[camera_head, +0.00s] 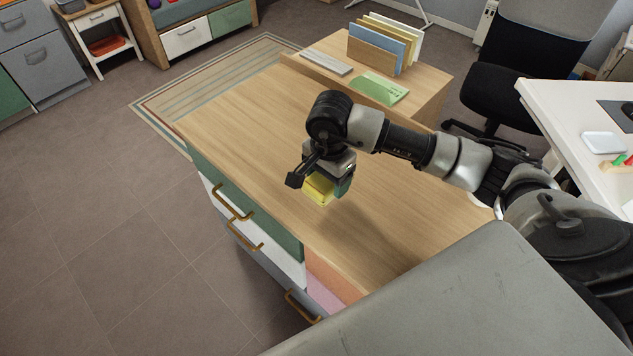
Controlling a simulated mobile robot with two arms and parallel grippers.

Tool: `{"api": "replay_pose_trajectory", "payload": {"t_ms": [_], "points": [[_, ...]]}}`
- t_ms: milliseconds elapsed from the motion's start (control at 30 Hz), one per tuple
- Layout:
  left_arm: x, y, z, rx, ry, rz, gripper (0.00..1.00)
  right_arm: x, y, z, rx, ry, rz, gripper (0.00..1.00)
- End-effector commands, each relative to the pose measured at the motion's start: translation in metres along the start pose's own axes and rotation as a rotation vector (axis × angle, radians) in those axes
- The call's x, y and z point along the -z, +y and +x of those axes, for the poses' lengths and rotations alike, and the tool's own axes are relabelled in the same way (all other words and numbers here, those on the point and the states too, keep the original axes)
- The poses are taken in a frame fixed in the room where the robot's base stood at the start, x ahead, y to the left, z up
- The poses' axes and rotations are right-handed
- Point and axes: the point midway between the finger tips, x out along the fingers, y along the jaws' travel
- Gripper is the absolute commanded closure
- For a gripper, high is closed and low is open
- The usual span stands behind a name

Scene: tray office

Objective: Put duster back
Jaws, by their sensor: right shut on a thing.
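The duster (320,190) is a small block with a yellow face and a dark green side. My right gripper (327,174) is shut on it and holds it above the wooden top of the drawer cabinet (390,220). A soft shadow lies on the wood below it. The fingers hide the upper part of the duster. My left gripper is not in view.
A raised wooden shelf (425,85) at the cabinet's far end carries upright folders (375,55), a green booklet (379,88) and a grey bar (326,63). The rest of the cabinet top is bare. A black chair (500,95) and a white desk (565,105) stand right.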

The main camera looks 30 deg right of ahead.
Motion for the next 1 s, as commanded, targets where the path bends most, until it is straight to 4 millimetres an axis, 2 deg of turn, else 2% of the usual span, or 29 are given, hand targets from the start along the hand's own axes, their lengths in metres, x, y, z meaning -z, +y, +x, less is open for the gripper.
{"api": "replay_pose_trajectory", "payload": {"t_ms": [100,300,467,700,1000], "points": [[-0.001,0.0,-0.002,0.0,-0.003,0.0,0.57,0.005,-0.022,0.013,0.0,-0.002,0.001,0.54],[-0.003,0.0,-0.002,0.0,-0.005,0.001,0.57,0.01,-0.039,0.024,0.001,0.0,-0.002,0.54],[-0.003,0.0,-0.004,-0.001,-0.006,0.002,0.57,0.01,-0.041,0.034,-0.001,-0.002,-0.002,0.54],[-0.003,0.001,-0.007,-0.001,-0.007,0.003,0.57,0.01,-0.04,0.065,0.0,-0.001,-0.003,0.54],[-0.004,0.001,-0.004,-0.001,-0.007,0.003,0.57,0.01,-0.041,0.068,0.002,0.001,-0.004,0.54]]}}
